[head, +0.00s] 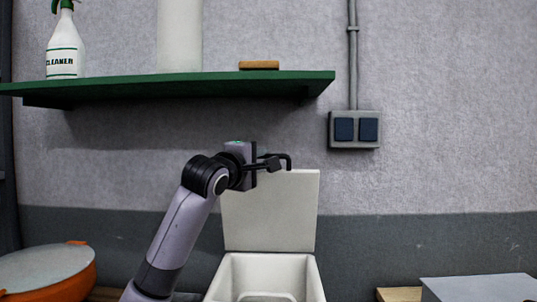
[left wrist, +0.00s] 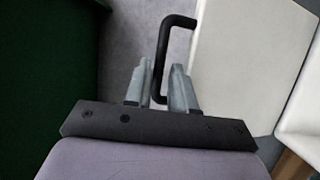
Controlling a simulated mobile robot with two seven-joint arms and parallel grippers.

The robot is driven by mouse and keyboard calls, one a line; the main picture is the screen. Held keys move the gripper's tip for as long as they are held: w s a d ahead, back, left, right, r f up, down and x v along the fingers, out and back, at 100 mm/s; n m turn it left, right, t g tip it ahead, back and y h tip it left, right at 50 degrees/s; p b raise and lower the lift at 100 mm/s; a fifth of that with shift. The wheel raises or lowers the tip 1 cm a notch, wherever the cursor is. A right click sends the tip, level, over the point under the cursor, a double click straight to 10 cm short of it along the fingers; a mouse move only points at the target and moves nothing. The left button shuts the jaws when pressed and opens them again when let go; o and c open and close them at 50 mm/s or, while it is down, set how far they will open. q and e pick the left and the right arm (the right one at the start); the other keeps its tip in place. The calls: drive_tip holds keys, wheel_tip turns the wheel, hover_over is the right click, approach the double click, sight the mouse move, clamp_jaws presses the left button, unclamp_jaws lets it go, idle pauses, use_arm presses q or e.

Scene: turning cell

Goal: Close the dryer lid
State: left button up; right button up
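The dryer's white lid (head: 270,212) stands upright, open, behind its white box-shaped body (head: 265,270). The lid also shows at the upper right of the left wrist view (left wrist: 250,55). A black bent handle (head: 288,158) sticks out at the lid's upper edge. My left gripper (head: 272,163) is at this handle, at the lid's top left. In the left wrist view, the handle (left wrist: 165,45) runs down between the two grey fingers (left wrist: 160,80). The fingers are close to the bar; whether they press on it I cannot tell. My right gripper is not in view.
A green shelf (head: 180,85) with a spray bottle (head: 65,48) hangs above my left arm. A socket box (head: 355,129) is on the wall at right. An orange pot (head: 60,275) stands at left, a grey box (head: 480,288) at lower right.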

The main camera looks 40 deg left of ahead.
sight(265, 156)
use_arm(q)
drive_tip(key=p+x, duration=0.1)
drive_tip(key=x, duration=0.2)
drive_tip(key=shift+w+a+r, duration=0.15)
drive_tip(key=shift+w, duration=0.15)
drive_tip(key=shift+p+x, duration=0.45)
drive_tip(key=shift+x, duration=0.5)
drive_tip(key=shift+c, duration=0.3)
clamp_jaws()
